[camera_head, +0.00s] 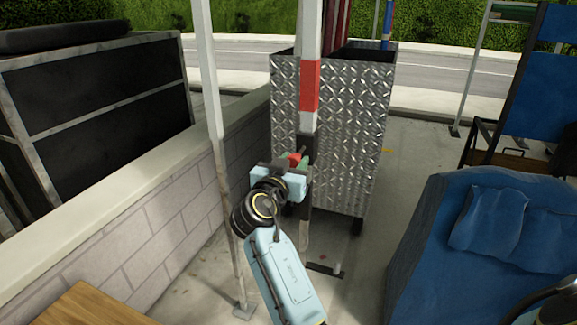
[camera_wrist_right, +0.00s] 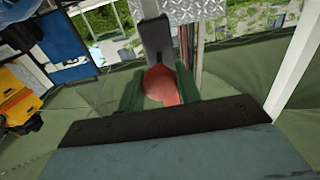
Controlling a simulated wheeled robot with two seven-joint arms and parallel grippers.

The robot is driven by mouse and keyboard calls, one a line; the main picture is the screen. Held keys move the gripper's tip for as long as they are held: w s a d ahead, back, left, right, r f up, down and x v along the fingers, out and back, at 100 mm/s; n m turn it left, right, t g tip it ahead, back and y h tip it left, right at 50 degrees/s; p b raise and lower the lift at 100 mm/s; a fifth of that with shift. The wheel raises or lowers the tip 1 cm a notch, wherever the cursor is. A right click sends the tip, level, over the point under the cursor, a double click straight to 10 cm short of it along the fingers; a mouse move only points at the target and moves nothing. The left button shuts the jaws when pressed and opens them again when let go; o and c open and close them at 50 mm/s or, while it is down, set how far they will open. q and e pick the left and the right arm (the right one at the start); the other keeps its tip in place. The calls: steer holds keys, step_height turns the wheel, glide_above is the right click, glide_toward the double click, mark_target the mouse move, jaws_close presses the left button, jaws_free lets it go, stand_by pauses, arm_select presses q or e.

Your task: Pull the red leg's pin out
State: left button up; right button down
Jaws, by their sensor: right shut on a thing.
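The red leg is a white upright post with a red band (camera_head: 310,86) and a dark lower part. It stands in front of a metal-plated cart in the head view. Its pin has a red knob (camera_head: 294,158), at the dark part below the band. My right gripper (camera_head: 299,162) is at the leg and shut on the pin's knob. In the right wrist view the round red knob (camera_wrist_right: 160,84) sits between the two green fingers, with the dark part of the leg (camera_wrist_right: 157,42) just beyond. The pin's shaft is mostly hidden. My left gripper is not in view.
A diamond-plate cart (camera_head: 358,130) stands right behind the leg. Another white post (camera_head: 213,90) is to the left, by a low block wall (camera_head: 150,225). A blue-covered object (camera_head: 470,240) is at the right. A wooden top (camera_head: 85,308) is at the lower left.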

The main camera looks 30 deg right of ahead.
steer(key=shift+s+a, duration=0.1)
steer(key=shift+a, duration=0.05)
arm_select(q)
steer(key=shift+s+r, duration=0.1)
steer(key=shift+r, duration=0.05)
arm_select(e)
steer(key=shift+f, duration=0.15)
steer(key=c, duration=1.3)
jaws_free()
steer(key=shift+a, duration=0.1)
steer(key=o, duration=0.3)
steer(key=shift+s+a, duration=0.1)
steer(key=shift+o, duration=0.2)
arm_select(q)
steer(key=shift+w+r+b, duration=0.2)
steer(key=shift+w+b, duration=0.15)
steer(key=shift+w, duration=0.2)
arm_select(e)
steer(key=v, duration=1.3)
